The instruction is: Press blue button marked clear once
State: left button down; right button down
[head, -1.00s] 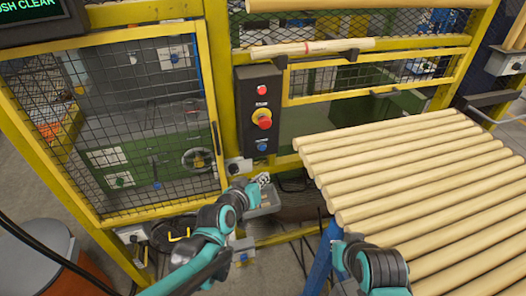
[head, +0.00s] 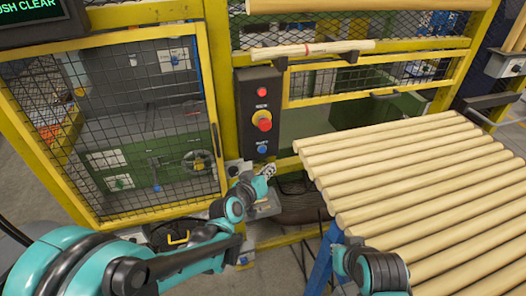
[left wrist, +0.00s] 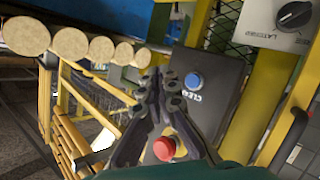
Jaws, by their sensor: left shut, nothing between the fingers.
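The blue button (head: 262,149) is the lowest control on the dark upright panel (head: 247,88). In the left wrist view, the blue button (left wrist: 194,81) sits beside the fingertips, with a CLEAR label next to it. My left gripper (head: 268,170) is just below the button in the head view, its fingers shut and empty. In the left wrist view, the gripper (left wrist: 166,78) points at the panel close to the button; I cannot tell whether it touches. My right arm shows at the bottom, but its gripper is out of view.
A red mushroom button (head: 264,122) on a yellow base and a smaller red button (head: 262,92) are above on the panel. A yellow-framed mesh door (head: 212,120) stands left. A rack of wooden rods (head: 400,170) lies right. A screen (head: 30,8) reads "USH CLEAR".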

pick_arm(q)
jog(key=shift+w+a, duration=0.3)
jog(key=shift+w, duration=0.55)
jog(key=shift+w+a, duration=0.25)
jog(key=shift+w, duration=0.65)
jog(key=shift+w+a, duration=0.3)
jog(key=shift+w, duration=0.55)
jog(key=shift+w, duration=0.1)
jog(key=shift+w+a, duration=0.1)
jog(key=shift+w, duration=0.2)
jog(key=shift+w+a+b, duration=0.15)
jog(key=shift+w+b, duration=0.15)
jog(key=shift+w, duration=0.05)
jog(key=shift+s+d, duration=0.25)
jog(key=shift+s, duration=0.5)
jog(key=shift+s, duration=0.1)
jog(key=s, duration=0.1)
jog(key=s+d, duration=0.1)
jog(key=s, duration=0.2)
jog(key=shift+s+d, duration=0.3)
